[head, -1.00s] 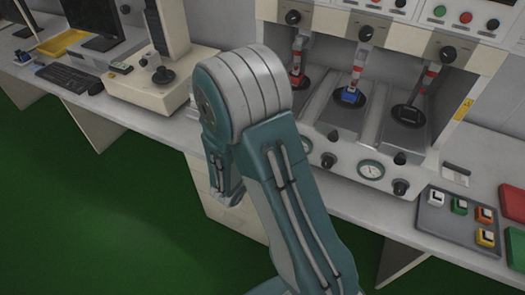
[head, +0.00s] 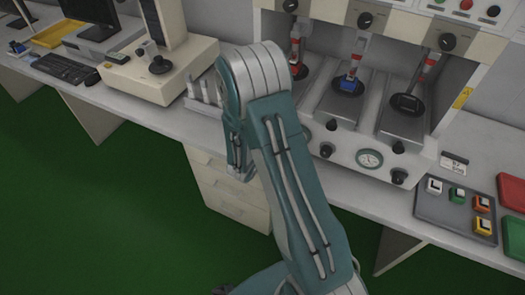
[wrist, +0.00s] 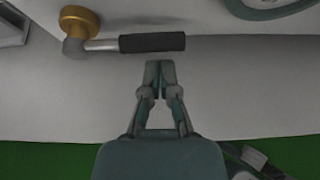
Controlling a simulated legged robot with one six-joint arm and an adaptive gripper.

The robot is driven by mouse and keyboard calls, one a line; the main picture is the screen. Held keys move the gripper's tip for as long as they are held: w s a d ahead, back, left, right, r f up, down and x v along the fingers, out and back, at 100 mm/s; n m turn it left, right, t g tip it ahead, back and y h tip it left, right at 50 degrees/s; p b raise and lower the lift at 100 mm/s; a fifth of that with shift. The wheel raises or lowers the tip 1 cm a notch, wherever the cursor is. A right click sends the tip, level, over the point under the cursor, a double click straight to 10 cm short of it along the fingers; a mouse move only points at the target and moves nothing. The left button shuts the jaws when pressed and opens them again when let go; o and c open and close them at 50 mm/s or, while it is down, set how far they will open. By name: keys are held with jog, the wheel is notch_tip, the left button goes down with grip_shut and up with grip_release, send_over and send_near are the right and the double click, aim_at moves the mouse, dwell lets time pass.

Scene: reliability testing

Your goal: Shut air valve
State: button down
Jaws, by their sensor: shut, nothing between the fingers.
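In the wrist view, the air valve has a brass round body (wrist: 79,20) and a lever with a black grip (wrist: 152,42) that lies level, pointing right. My gripper (wrist: 160,66) is shut and empty. Its fingertips appear just below the black grip, toward its right part. I cannot tell whether they touch it. In the head view, my arm hides the valve and the gripper.
A test machine (head: 370,140) with several bays stands on the bench (head: 350,195); a round gauge (head: 369,158) is on its front. Green floor (head: 110,215) is open in front.

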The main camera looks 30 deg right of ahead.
jog(key=shift+x, duration=0.8)
jog(key=shift+r+n+g+h, duration=0.3)
jog(key=shift+r+n+h, duration=0.1)
jog(key=shift+r+n, duration=0.15)
jog(key=shift+a+r+n+g+h, duration=0.1)
jog(key=shift+r+n+g+h, duration=0.6)
jog(key=shift+r, duration=0.3)
jog(key=shift+w+a+r+n+g+h, duration=0.15)
jog(key=shift+r+n+g+h, duration=0.2)
jog(key=shift+r+n, duration=0.25)
jog(key=shift+w+a+r+n+g+h, duration=0.1)
jog(key=shift+w+r+n+g+h, duration=0.2)
jog(key=shift+r+n, duration=0.2)
jog(key=w+a+r+n+g+h, duration=0.1)
jog(key=w+a+r+n+h, duration=0.2)
jog(key=n, duration=0.3)
jog(key=shift+w+r+g+h, duration=0.25)
jog(key=shift+w+g+h, duration=0.15)
jog(key=shift+h, duration=0.45)
jog(key=shift+a, duration=0.1)
